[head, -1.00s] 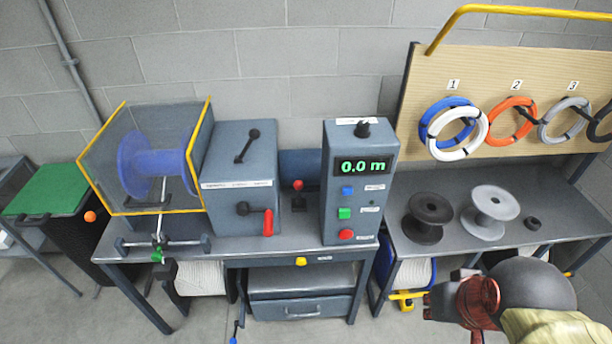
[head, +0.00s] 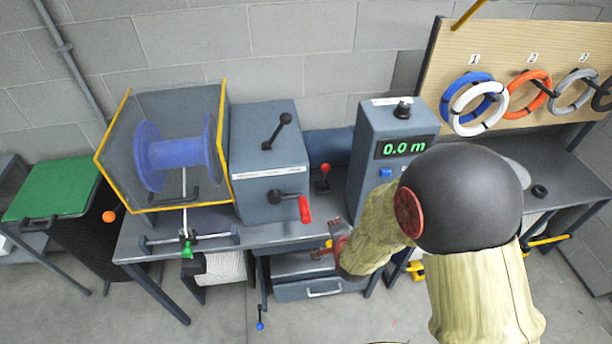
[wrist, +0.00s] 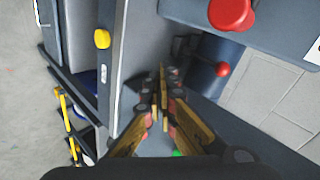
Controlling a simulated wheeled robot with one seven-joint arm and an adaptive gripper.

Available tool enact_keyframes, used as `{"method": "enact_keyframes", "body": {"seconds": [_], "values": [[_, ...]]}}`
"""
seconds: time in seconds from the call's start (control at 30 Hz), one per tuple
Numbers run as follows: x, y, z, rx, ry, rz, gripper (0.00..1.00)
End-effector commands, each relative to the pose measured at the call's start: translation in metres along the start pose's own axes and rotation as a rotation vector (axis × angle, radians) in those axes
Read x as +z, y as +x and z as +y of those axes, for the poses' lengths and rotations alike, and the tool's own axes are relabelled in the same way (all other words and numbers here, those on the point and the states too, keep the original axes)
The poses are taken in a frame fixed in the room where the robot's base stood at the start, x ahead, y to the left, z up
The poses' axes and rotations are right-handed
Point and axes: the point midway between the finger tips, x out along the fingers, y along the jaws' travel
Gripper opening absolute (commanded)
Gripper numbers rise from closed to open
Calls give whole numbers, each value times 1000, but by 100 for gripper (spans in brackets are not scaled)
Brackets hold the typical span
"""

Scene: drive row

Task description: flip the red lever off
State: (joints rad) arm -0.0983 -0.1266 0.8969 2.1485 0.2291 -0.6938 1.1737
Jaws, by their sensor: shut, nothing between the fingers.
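A small lever with a red ball knob (head: 325,168) stands on a dark base on the bench, between the grey winder box and the display console. Its stick looks roughly upright. The red knob also shows in the wrist view (wrist: 222,69), right of and beyond my fingertips. A crank with a red grip (head: 305,209) sits on the winder box's front; its grip looms at the top of the wrist view (wrist: 230,12). My gripper (wrist: 160,88) is shut and empty, over the bench near its front edge, apart from the red knob. In the head view my forearm hides part of it.
The display console (head: 366,150) stands right of the lever, its lower buttons hidden by my arm. The winder box (head: 268,150) stands left. A yellow button (wrist: 102,38) is on the bench's front edge. A guarded blue spool (head: 178,155) is farther left.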

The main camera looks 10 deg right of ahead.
Motion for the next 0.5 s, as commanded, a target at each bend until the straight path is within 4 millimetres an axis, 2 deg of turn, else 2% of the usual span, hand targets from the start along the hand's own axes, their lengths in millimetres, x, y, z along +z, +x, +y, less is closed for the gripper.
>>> {"method": "enact_keyframes", "body": {"seconds": [0.03,0.1,0.2,0.37,0.5], "values": [[-10,1,-21,-73,75,33,0],[-22,-2,-47,-168,179,65,0],[-31,-7,-67,-252,285,81,0],[-33,-6,-72,-272,350,76,0],[-35,7,-75,-272,352,77,0]]}}
